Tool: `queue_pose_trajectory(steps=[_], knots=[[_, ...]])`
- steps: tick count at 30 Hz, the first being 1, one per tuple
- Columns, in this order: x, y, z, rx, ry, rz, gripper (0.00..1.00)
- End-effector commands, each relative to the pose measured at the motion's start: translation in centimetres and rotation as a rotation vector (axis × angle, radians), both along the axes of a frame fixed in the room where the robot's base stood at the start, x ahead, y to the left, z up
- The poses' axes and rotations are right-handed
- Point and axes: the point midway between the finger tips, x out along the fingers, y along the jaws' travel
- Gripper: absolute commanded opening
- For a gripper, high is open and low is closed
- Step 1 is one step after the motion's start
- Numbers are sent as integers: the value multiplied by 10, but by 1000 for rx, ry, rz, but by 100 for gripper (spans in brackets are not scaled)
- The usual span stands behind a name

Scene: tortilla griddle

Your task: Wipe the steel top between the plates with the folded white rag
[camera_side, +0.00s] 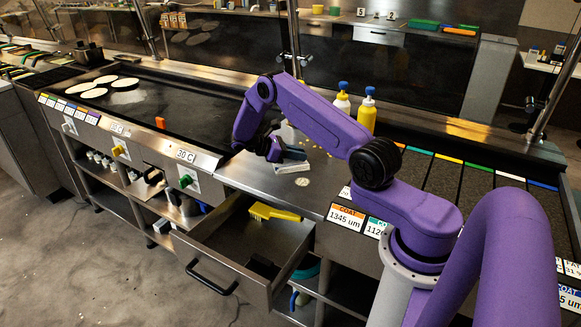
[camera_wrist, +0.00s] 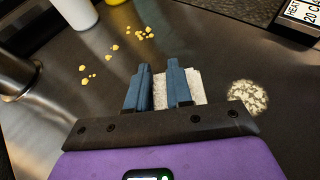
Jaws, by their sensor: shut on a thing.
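The folded white rag (camera_side: 292,167) is on the steel top (camera_side: 262,180), at the tips of my gripper (camera_side: 286,155). In the wrist view the rag (camera_wrist: 192,88) shows between and to the right of the blue fingers of my gripper (camera_wrist: 160,72). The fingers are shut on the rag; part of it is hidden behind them. A pale, floury round patch (camera_wrist: 248,96) lies on the steel right of the rag, and it shows in the side view as a small spot (camera_side: 302,182). Yellow crumbs (camera_wrist: 136,36) are scattered beyond the fingertips.
A white bottle (camera_side: 342,104) and a yellow bottle (camera_side: 366,114) stand behind the gripper. A dark griddle plate (camera_side: 190,110) with several tortillas (camera_side: 94,93) lies left. Grey coated plates (camera_side: 455,180) lie right. An open drawer (camera_side: 235,235) holding a yellow brush (camera_side: 272,212) juts out in front.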

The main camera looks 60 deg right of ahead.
Motion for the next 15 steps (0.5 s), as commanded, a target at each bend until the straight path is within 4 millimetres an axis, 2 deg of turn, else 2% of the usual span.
queue_pose_trajectory(steps=[9,15], knots=[[-31,-1,-1,1,3,-2,0],[-43,0,-2,0,2,-1,0]])
